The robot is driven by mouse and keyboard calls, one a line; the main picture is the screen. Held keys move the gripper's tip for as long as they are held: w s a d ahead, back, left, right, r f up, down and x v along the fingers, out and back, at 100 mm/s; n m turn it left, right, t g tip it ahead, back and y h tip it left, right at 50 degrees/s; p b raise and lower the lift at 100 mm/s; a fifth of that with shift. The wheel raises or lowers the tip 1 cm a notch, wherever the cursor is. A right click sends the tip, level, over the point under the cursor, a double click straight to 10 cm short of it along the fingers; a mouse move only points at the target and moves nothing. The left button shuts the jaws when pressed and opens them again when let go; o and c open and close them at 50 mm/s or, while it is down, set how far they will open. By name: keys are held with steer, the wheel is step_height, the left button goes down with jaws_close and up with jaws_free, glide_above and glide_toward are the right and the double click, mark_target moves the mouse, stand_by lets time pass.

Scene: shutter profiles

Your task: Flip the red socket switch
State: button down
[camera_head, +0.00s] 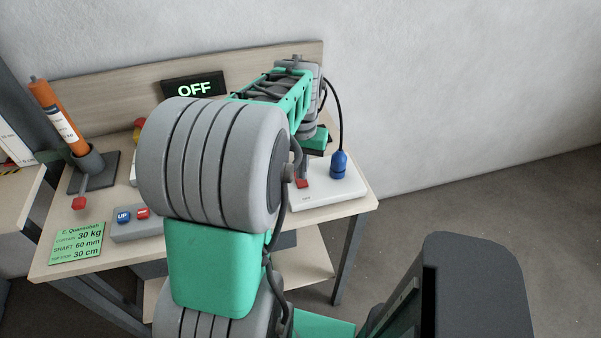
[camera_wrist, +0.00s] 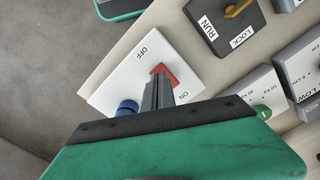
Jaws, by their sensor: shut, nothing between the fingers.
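The white socket block (camera_head: 345,192) sits at the right end of the workbench. Its red switch (camera_head: 303,183) also shows in the wrist view (camera_wrist: 167,70), between the printed OFF and ON marks. My gripper (camera_wrist: 160,78) is shut and empty. Its fingertips are at the red switch and overlap part of it in the wrist view; whether they touch cannot be told. In the head view my arm hides most of the gripper. A blue plug (camera_head: 339,164) with a black cable stands in the socket block.
A black display (camera_head: 195,86) at the back reads OFF. A box with blue and red buttons (camera_head: 135,228), a green card (camera_head: 77,243) and an orange tube (camera_head: 58,115) in a holder are on the left. A RUN/LOCK switch box (camera_wrist: 225,28) is near the socket block.

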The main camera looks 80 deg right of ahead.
mark_target(302, 183)
step_height(302, 183, up, 5)
steer(key=p, duration=0.3)
steer(key=shift+d, duration=0.15)
steer(key=f, duration=0.1)
steer(key=a+f, duration=0.1)
steer(key=f, duration=0.1)
steer(key=shift+s+a+f+n, duration=0.1)
steer(key=shift+a+f+n, duration=0.05)
steer(key=shift+a+n, duration=0.15)
steer(key=shift+n, duration=0.3)
steer(key=a, duration=0.1)
steer(key=a+f, duration=0.1)
steer(key=a, duration=0.1)
steer(key=w+a, duration=0.1)
steer(key=shift+a+f, duration=0.3)
steer(key=shift+f, duration=0.1)
steer(key=w+a+r+n, duration=0.1)
steer(key=w+a+n, duration=0.4)
steer(key=w+a, duration=0.5)
steer(key=w+a+r+n+t, duration=0.1)
steer(key=w+a+r+n, duration=0.2)
steer(key=a, duration=0.9)
steer(key=w+a+r+n+t, duration=0.2)
steer(key=w+a+r+n, duration=0.1)
steer(key=w+a+n, duration=0.6)
steer(key=w+a, duration=0.2)
steer(key=a, duration=0.2)
steer(key=shift+w+r+t, duration=0.25)
steer(key=shift+w+t, duration=0.05)
